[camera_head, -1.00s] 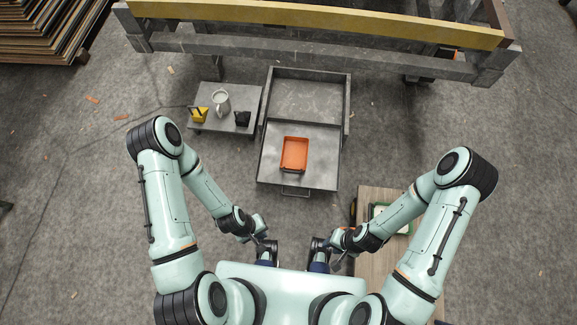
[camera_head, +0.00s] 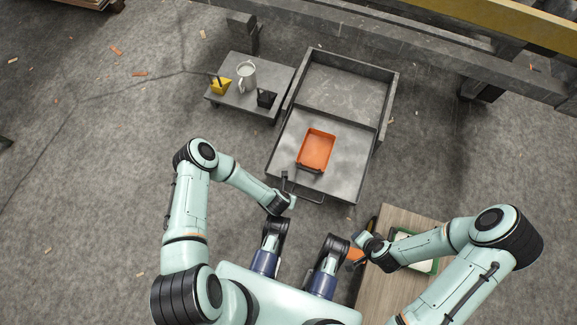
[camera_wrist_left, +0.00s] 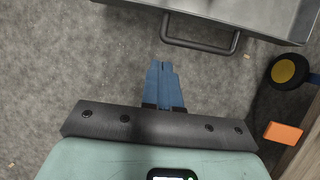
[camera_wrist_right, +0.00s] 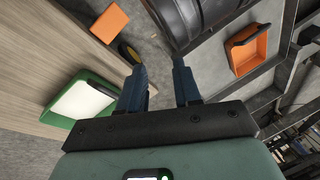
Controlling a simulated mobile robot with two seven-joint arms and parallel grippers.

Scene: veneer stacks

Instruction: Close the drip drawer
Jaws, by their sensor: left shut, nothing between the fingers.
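The drip drawer (camera_head: 345,180) is a grey metal tray pulled out from its grey housing (camera_head: 388,105). A dark bar handle (camera_head: 303,198) is on its front edge. An orange tray (camera_head: 317,149) sits in the drawer and also shows in the right wrist view (camera_wrist_right: 250,50). My left gripper (camera_wrist_left: 164,65) is shut and empty, its blue fingertips a little short of the handle (camera_wrist_left: 200,46) in the left wrist view. The drawer's front (camera_wrist_left: 255,12) lies beyond it. My right gripper (camera_wrist_right: 159,66) is open and empty, beside the wooden bench, away from the drawer.
A low grey table (camera_head: 232,95) left of the housing holds a yellow item (camera_head: 221,86), a grey mug (camera_head: 247,76) and a black item (camera_head: 267,98). A wooden bench (camera_head: 395,290) with a green-rimmed tray (camera_wrist_right: 83,100) stands at right. The floor at left is mostly clear.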

